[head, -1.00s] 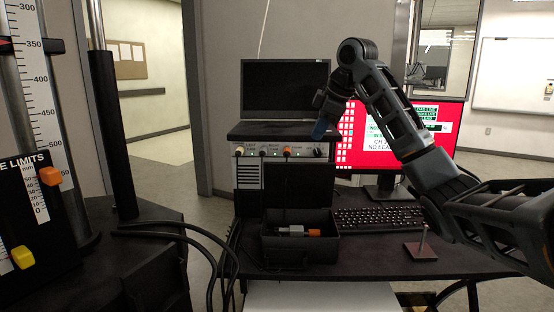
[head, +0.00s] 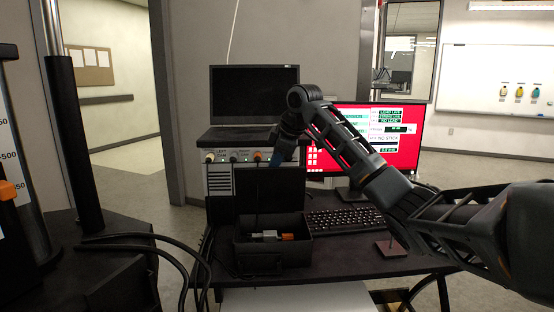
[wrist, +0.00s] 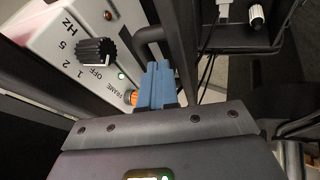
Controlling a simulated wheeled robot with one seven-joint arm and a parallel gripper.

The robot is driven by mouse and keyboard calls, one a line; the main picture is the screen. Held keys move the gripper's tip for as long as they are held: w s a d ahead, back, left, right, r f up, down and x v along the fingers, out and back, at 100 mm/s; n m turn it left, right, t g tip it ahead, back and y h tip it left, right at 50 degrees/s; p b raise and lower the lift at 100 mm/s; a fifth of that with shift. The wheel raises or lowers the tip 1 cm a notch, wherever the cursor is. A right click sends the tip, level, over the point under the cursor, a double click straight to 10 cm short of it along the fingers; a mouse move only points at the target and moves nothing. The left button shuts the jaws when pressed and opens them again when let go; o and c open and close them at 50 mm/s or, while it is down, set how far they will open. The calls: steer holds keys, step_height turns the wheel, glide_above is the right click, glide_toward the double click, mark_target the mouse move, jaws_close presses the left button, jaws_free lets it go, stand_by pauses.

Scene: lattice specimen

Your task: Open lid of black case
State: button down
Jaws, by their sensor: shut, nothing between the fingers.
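The black case (head: 272,258) stands on the desk with its lid (head: 256,190) raised upright at the back. Inside lie a small light-grey part and an orange-ended part (head: 287,237). My gripper (head: 277,158) has blue fingers, shut and empty, and is above and near the raised lid's top edge. In the wrist view the fingers (wrist: 165,85) are close together beside a dark upright panel edge; I cannot tell whether they touch it. Part of the case's inside shows at the upper right there (wrist: 265,35).
An instrument box (head: 220,175) with knobs and a laptop (head: 254,92) on top stands behind the case. A keyboard (head: 345,221) and red monitor (head: 385,130) are to the right. Cables (head: 180,262) run at the left, beside a dark column (head: 65,140).

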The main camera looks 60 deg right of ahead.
steer(key=shift+w+d+p, duration=0.65)
steer(key=shift+d+p, duration=0.35)
steer(key=shift+w+d+f, duration=0.2)
steer(key=shift+d, duration=0.3)
